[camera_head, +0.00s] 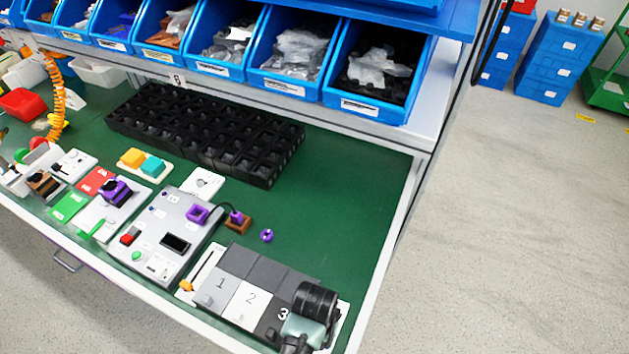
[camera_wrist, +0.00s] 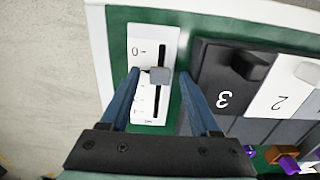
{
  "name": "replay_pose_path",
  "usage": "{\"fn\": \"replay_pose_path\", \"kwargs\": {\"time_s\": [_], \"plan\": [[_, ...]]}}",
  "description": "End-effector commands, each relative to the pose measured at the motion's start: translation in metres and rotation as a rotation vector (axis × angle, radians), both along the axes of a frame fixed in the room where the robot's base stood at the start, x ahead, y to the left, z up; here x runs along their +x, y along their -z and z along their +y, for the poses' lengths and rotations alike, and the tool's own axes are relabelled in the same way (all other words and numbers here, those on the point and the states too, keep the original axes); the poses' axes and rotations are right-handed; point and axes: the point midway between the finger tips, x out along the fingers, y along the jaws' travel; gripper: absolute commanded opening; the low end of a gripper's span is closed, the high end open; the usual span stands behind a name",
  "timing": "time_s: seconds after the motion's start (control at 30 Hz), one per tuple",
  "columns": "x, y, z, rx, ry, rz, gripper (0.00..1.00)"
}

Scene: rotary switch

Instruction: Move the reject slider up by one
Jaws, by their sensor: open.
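A white slider panel (camera_wrist: 143,42) with a dark vertical slot, a "0" near its top edge and tick marks shows in the wrist view. Its small label at the bottom is too small to read. A grey slider knob (camera_wrist: 159,75) sits near mid-slot. My gripper (camera_wrist: 158,80) is open, with one blue finger on each side of the knob. The left finger is close to the knob, and a wider gap shows on the right; contact cannot be told. In the head view my arm hides the knob, and only a white panel edge (camera_head: 343,312) shows.
The panel with tiles 1, 2 and 3 (camera_head: 252,264) stands directly beside the slider panel. Another slider with an orange knob (camera_head: 186,286) lies at its other side. The green table (camera_head: 345,190) is clear behind; its white edge (camera_wrist: 88,60) is close by.

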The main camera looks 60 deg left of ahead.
Motion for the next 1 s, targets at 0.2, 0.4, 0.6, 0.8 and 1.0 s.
{"fn": "replay_pose_path", "kwargs": {"time_s": [0.2, 0.4, 0.6, 0.8, 1.0], "plan": [[0.0003, -0.0001, 0.0001, 0.001, 0.000, -0.001, 0.59], [0.0003, -0.0003, 0.0001, 0.001, 0.000, -0.001, 0.23], [0.0003, -0.0003, 0.0001, 0.001, 0.000, -0.001, 0.00], [0.0003, -0.0004, 0.0001, 0.001, 0.000, -0.001, 0.00], [0.0003, -0.0005, 0.0001, 0.001, 0.000, -0.001, 0.00]]}}
